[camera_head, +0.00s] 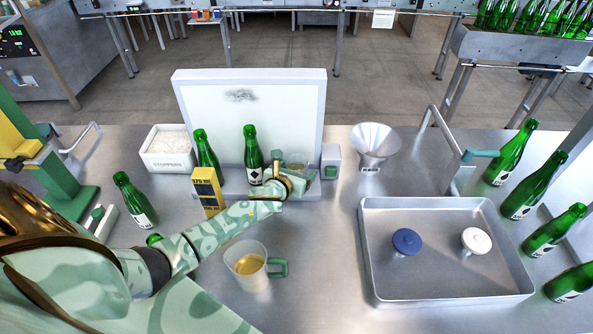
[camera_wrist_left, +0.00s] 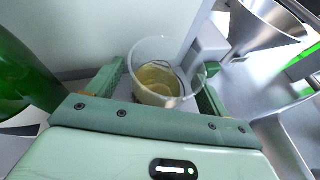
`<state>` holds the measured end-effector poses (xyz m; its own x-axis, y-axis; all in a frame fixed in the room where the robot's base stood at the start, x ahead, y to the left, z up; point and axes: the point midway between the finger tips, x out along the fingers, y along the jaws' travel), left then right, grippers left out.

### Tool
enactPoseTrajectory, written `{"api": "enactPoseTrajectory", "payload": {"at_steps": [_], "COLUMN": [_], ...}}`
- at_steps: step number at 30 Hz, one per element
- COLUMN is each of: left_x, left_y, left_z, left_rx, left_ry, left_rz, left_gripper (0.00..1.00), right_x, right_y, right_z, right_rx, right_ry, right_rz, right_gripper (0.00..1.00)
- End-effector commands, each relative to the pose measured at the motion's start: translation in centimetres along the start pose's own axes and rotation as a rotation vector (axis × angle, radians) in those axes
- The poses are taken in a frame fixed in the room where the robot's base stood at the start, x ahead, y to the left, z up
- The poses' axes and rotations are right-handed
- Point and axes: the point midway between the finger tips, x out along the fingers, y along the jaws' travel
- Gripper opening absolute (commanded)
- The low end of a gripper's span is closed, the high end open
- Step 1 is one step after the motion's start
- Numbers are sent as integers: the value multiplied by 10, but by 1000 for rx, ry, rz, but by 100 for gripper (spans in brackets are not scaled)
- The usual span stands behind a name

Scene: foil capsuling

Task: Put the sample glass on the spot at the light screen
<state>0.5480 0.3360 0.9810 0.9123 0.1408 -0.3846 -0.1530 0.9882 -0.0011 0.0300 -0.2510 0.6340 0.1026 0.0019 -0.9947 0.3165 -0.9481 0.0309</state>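The light screen (camera_head: 250,110) is a pale upright panel with a grey smudge, at the back of the steel table. The sample glass (camera_head: 297,158) is a small clear glass in front of its lower right part. The wrist view shows the sample glass (camera_wrist_left: 160,75) upright with yellowish liquid, close to the panel. The spot under the glass is hidden, and I cannot tell whether the glass touches the ledge. My right gripper is not in view.
Two green bottles (camera_head: 253,155) stand left of the glass, near a yellow block (camera_head: 207,190). A grey block (camera_head: 331,160) and a funnel (camera_head: 375,143) are to the right. A jug (camera_head: 250,266) with yellow liquid stands in front. A metal tray (camera_head: 440,270) lies right.

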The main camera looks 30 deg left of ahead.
Motion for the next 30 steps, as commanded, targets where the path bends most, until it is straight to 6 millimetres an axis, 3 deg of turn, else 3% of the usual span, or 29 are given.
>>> {"api": "enactPoseTrajectory", "payload": {"at_steps": [11, 22, 30], "left_x": [-9, -91, -120], "left_y": [0, 0, 0], "left_z": [4, 7, 3], "left_rx": [0, 0, 0], "left_ry": [1, 1, -1], "left_rz": [-1, 0, 0], "left_gripper": [79, 79, 79], "right_x": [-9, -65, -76], "right_y": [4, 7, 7], "right_z": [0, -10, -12], "right_rx": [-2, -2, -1], "right_ry": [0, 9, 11], "right_rz": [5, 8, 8], "right_gripper": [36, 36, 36]}}
